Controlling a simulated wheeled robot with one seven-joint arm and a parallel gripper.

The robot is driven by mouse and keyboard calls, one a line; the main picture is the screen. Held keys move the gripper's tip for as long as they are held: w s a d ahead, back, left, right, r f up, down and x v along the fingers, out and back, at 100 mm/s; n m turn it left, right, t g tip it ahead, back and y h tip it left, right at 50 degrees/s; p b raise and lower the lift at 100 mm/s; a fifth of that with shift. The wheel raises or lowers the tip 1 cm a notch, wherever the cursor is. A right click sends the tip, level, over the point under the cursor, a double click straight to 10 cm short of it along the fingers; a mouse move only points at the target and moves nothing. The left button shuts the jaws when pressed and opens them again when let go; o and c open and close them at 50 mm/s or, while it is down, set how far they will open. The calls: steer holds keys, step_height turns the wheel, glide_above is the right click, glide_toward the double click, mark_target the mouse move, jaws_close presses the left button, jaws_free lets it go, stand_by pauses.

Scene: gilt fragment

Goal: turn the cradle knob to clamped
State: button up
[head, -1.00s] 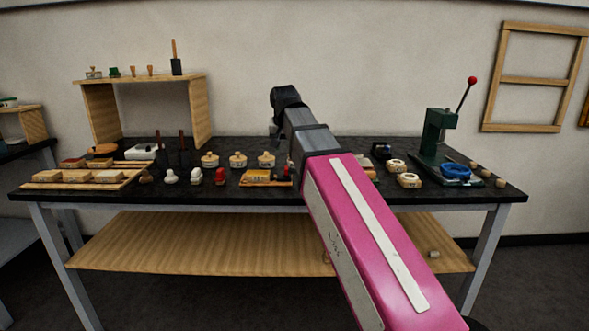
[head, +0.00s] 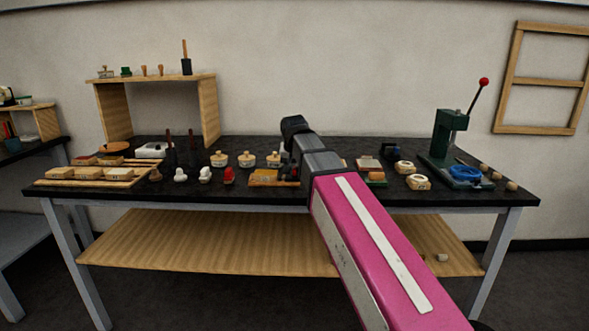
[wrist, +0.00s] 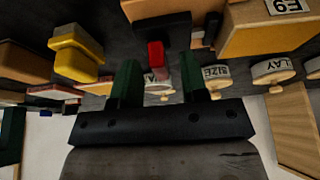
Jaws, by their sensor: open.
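In the wrist view a red lever-like part (wrist: 155,53), which looks like the cradle knob, sits on a black bracket (wrist: 162,26) against a wooden block. My gripper (wrist: 159,82) is open, its two dark green fingers apart with nothing held between them. The red part appears between and beyond the fingertips, with no contact that I can make out. Its clamped or unclamped marking cannot be read. In the head view my arm covers the gripper. A wooden piece (head: 263,178) on the bench, left of my arm, may be the cradle.
In the wrist view a yellow stamp-like block (wrist: 76,50), a labelled wooden box (wrist: 272,27) and small labelled jars (wrist: 270,72) crowd around the fingers. In the head view a green lever press (head: 448,140) stands at right and a wooden shelf (head: 208,110) at back left.

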steer(key=shift+w+f, duration=0.1)
steer(key=shift+f, duration=0.2)
jaws_close()
